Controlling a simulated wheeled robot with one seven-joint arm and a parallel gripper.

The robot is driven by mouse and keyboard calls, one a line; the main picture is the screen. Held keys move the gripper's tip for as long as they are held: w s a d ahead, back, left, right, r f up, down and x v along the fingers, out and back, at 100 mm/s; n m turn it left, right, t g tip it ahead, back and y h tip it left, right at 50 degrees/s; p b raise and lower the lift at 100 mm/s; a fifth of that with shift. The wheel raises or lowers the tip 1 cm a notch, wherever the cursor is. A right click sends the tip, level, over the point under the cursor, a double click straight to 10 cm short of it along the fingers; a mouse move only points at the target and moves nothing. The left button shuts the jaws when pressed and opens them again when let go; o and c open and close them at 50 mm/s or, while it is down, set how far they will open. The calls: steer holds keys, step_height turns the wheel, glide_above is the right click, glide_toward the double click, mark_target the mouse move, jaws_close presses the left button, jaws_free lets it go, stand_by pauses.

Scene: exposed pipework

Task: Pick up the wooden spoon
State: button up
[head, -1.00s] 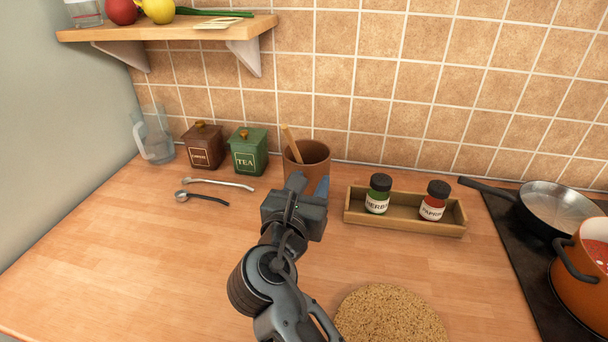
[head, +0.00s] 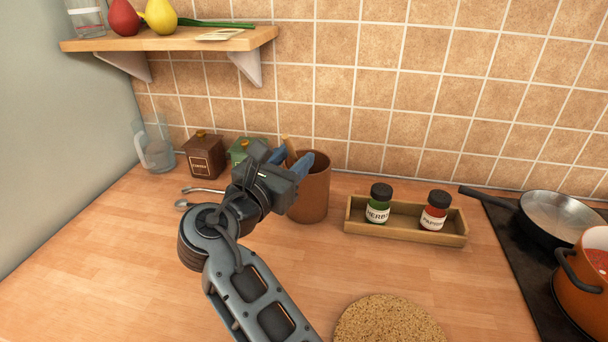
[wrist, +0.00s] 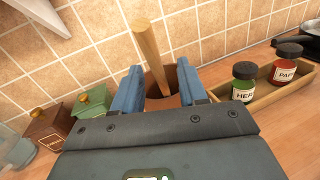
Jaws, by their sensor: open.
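The wooden spoon (wrist: 150,52) stands tilted in a brown pot (head: 313,190); only its handle shows, and the lower end is hidden in the pot. In the head view, just the tip of the handle (head: 286,141) shows behind my gripper. My gripper (head: 292,160) is open, its blue fingers pointing toward the pot's top. In the wrist view the handle rises between the two fingers (wrist: 160,88), with a gap on each side. The gripper is not closed on it.
A tray (head: 440,238) with herbs and paprika jars stands right of the pot. Brown (head: 205,156) and green (head: 236,152) tins and a glass jug (head: 156,150) stand left. A shelf (head: 180,40) hangs above. The front counter is mostly clear.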

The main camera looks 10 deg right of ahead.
steer(key=shift+w+d, duration=0.25)
steer(key=shift+w, duration=0.05)
jaws_close()
stand_by(0.3)
